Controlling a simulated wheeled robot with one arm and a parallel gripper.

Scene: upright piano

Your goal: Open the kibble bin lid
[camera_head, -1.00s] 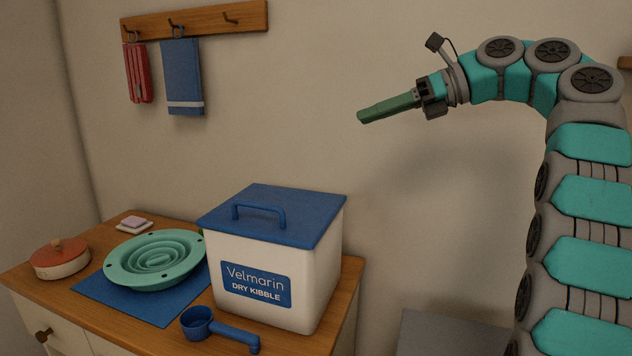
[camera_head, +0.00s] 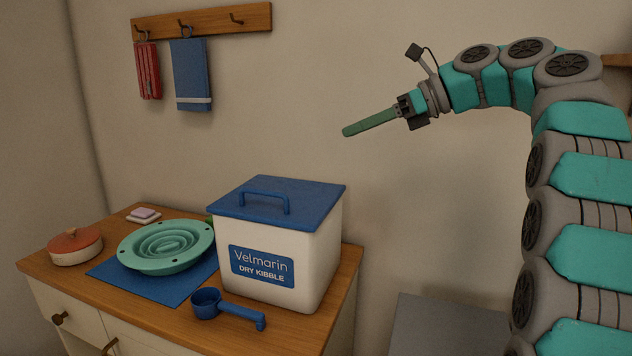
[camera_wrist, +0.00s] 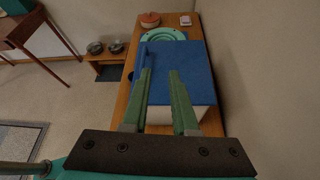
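The kibble bin (camera_head: 315,245) is a white box labelled "Velmarin DRY KIBBLE" at the right end of the wooden counter. Its blue lid (camera_head: 305,197) lies flat and closed, with a raised blue handle (camera_head: 252,197) toward the left of the top. My gripper (camera_head: 346,132) is above and to the right of the lid, touching nothing. In the wrist view my gripper (camera_wrist: 160,72) has its two green fingers apart with nothing held. The lid (camera_wrist: 190,62) shows beyond and between them; the fingers partly cover the bin.
A blue scoop (camera_head: 228,308) lies in front of the bin. A green slow-feeder bowl (camera_head: 165,247) on a blue mat (camera_head: 125,275) and an orange-lidded pot (camera_head: 75,246) stand left. A hook rail (camera_head: 200,20) holds a blue towel (camera_head: 190,75). The wall is close behind.

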